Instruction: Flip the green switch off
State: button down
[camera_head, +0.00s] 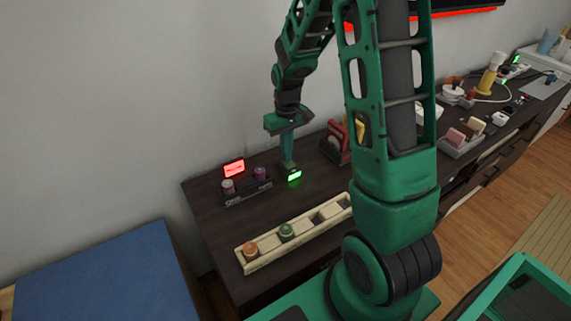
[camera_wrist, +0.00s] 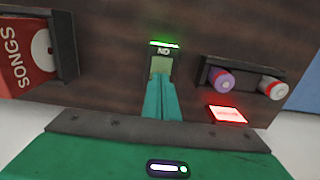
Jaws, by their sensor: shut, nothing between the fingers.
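The green switch (camera_head: 294,176) is a small box with a bright green lit face, on the dark cabinet top near the wall. In the wrist view the switch (camera_wrist: 163,47) shows its green lit strip and a label at top centre. My gripper (camera_head: 288,163) points straight down at the switch with its fingers together and nothing between them. In the wrist view my gripper's fingertips (camera_wrist: 161,78) overlap the switch's near side. I cannot tell whether they touch it.
A red-lit box (camera_head: 234,168) stands left of the switch, by a small black rack (camera_head: 247,196) with two cylinders. A light wooden tray (camera_head: 262,262) with orange and green pieces lies nearer. A red-and-black holder (camera_head: 336,148) stands to the right. Bare cabinet top lies between them.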

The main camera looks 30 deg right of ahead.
jog(key=shift+f, duration=0.3)
jog(key=shift+r, duration=3.5)
jog(key=shift+s+r, duration=0.1)
jog(key=s+d+r+m, duration=0.1)
jog(key=s+r+m, duration=0.2)
jog(key=s, duration=1.1)
jog(key=s+d+r+m, duration=0.1)
jog(key=s+r+m, duration=0.2)
jog(key=s, duration=1.1)
notch_tip(320, 180, up, 3)
jog(key=shift+s+d+f, duration=0.15)
jog(key=shift+s+d, duration=0.1)
jog(key=shift+s, duration=0.1)
jog(key=shift+w, duration=0.1)
